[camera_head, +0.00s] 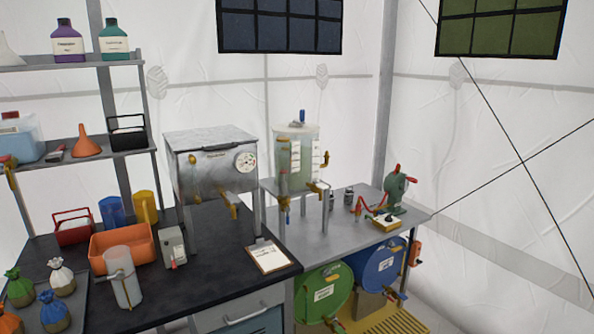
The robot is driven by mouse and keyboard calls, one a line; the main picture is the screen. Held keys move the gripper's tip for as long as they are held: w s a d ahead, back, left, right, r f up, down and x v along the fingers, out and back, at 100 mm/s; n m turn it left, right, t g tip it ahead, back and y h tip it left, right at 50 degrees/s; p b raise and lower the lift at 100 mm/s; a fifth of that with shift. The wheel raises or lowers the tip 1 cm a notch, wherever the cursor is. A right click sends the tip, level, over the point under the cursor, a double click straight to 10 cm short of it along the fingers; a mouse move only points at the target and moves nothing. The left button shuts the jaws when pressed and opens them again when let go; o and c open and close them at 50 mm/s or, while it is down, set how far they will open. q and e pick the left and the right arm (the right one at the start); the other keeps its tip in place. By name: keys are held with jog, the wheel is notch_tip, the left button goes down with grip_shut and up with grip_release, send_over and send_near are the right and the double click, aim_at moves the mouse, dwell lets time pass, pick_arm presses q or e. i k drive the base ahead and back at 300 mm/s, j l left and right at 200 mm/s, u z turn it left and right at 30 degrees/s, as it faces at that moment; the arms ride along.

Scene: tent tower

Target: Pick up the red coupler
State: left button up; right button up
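I cannot make out for sure which thing is the red coupler. A bent red piece (370,205) lies on the grey bench beside a green hand-cranked device (396,188) with a red knob. A small red and dark item (55,157) lies on the left shelf, next to the orange funnel. An orange-red fitting (416,253) hangs at the right end of the grey bench. Neither of my grippers is in view.
Green (325,291) and blue (377,266) drums sit below. The dark bench (200,290) holds a metal boiler (213,165), orange bin (122,246), jug (123,280) and clipboard (271,258).

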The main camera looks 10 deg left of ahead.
aim_at(358, 210)
jog(key=i+l+u, duration=0.1)
jog(key=u, duration=0.25)
jog(key=i+l+u, duration=0.15)
jog(key=u, duration=0.2)
jog(key=i+l+u, duration=0.3)
jog(key=k+j, duration=0.1)
